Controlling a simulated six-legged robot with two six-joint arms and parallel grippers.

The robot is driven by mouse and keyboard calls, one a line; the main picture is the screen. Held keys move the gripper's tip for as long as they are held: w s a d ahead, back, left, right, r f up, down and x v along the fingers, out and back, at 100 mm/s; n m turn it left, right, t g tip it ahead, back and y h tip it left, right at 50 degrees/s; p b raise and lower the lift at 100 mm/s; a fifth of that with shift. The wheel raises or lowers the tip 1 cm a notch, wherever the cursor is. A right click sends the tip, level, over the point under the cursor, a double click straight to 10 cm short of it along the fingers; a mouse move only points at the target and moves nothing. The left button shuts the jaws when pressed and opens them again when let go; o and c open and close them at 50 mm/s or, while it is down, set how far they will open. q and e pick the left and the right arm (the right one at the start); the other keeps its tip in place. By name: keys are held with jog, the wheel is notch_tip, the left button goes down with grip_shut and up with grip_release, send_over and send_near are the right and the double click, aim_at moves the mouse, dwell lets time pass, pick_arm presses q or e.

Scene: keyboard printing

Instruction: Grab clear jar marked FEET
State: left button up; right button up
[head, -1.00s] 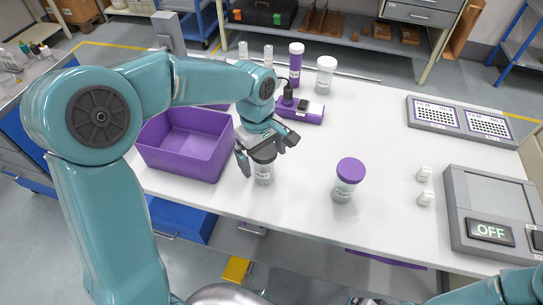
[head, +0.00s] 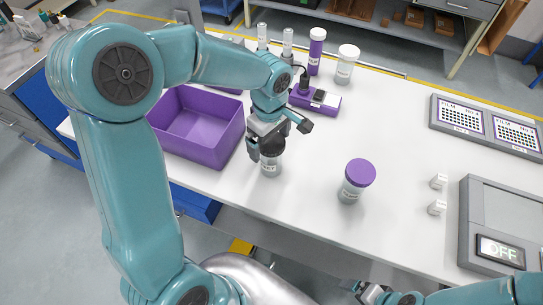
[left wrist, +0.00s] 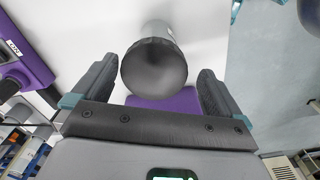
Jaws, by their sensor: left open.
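A clear jar (head: 270,165) with a dark lid stands upright on the white table, right of the purple bin. Its small label is too small to read surely. My left gripper (head: 279,136) is open, at the jar's lid. In the left wrist view the round dark lid (left wrist: 153,67) shows between the two spread fingers (left wrist: 156,75), with gaps on both sides. Another clear jar (head: 352,190) with a purple lid stands to the right. My right gripper (head: 376,294) is partly visible at the bottom edge; its jaws are unclear.
The purple bin (head: 235,150) stands close left of the jar. Behind are a purple device (head: 318,101), a purple tube (head: 316,52) and a white-lidded jar (head: 346,65). Two small white blocks (head: 437,194) and a grey panel reading OFF (head: 470,215) are at the right. The table's middle is clear.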

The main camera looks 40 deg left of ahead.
pick_arm(q)
jog(key=shift+w+d+f, duration=0.1)
jog(key=shift+f, duration=0.55)
jog(key=f+p, duration=0.1)
jog(key=f, duration=0.4)
jog(key=shift+w, duration=0.2)
jog(key=c, duration=1.1)
jog(key=shift+r, duration=0.1)
jog(key=shift+r, duration=0.1)
